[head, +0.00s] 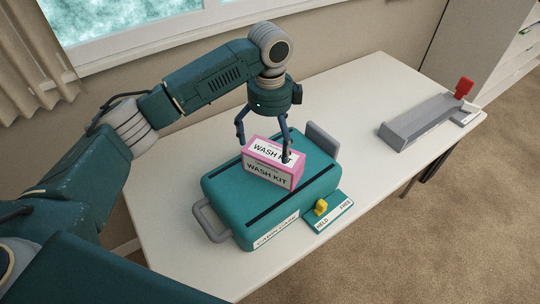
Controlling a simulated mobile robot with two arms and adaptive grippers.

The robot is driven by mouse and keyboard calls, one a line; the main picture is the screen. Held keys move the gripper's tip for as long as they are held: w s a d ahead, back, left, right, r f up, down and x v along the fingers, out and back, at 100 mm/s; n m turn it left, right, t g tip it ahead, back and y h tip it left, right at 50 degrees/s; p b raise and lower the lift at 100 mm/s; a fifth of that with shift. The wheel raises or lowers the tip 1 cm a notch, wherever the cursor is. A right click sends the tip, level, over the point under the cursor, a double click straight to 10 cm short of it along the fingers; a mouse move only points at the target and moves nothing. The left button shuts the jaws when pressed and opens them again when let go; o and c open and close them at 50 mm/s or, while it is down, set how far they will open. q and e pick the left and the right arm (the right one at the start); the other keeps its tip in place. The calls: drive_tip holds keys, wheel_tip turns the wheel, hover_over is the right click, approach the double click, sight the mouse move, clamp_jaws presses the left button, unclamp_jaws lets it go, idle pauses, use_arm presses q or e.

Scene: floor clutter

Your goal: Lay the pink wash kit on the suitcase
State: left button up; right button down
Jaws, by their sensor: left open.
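The pink wash kit (268,172), a box with white "WASH KIT" labels, rests on top of the teal suitcase (314,192). My left gripper (264,148) is directly above the wash kit, pointing down. I cannot tell whether the fingers touch the box. My right gripper is out of view.
A small teal plate (329,214) with a yellow knob and "HELD" and "FREE" labels sits at the suitcase's front right. A grey upright plate (323,143) stands behind the suitcase. A grey tray (428,122) with a red piece (464,87) lies at the table's right end. The table between is clear.

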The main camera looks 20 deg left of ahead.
use_arm(q)
drive_tip(key=shift+r+b, duration=0.4)
drive_tip(key=shift+r, duration=1.85)
